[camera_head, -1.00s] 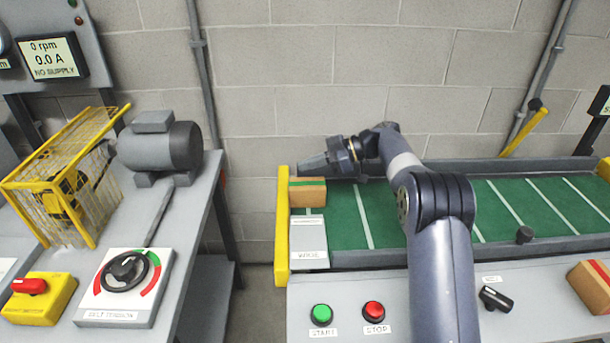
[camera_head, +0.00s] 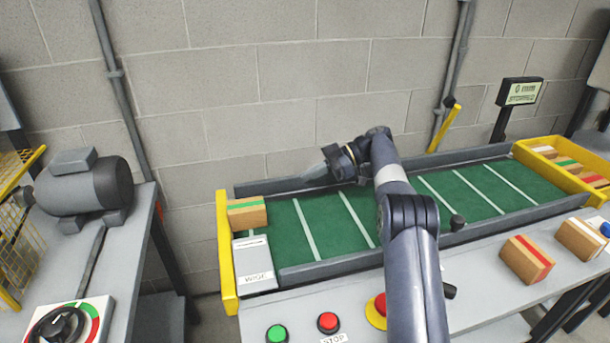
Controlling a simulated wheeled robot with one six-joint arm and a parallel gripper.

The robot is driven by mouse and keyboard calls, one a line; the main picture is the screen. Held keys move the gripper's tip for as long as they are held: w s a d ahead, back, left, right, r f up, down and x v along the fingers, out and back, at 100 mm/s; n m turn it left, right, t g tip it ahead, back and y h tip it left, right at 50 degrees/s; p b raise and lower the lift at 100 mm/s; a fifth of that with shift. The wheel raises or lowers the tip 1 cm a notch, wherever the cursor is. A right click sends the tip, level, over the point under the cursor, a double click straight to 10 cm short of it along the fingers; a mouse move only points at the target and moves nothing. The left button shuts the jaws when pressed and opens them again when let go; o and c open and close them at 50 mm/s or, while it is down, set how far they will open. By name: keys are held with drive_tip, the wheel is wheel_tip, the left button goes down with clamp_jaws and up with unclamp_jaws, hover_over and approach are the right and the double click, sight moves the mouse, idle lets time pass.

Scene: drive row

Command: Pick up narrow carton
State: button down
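Several cartons are in view, and I cannot tell for sure which is the narrow one. A brown carton with a green stripe (camera_head: 247,212) sits at the left end of the green conveyor belt. A carton with a red stripe (camera_head: 527,260) and a carton with a white stripe (camera_head: 581,240) stand on the grey bench front at the right. My gripper (camera_head: 312,172) is raised over the belt's far side, pointing left, apart from every carton. It is seen from the side, its fingers are hard to make out, and nothing shows in it.
A yellow crate (camera_head: 522,152) with several striped cartons stands at the belt's right end. A yellow end guard (camera_head: 226,255) and a white labelled box (camera_head: 254,265) are at the left end. Green (camera_head: 277,333) and red (camera_head: 328,322) buttons sit in front. Mid-belt is clear of cartons.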

drive_tip(key=shift+c, duration=2.2)
unclamp_jaws()
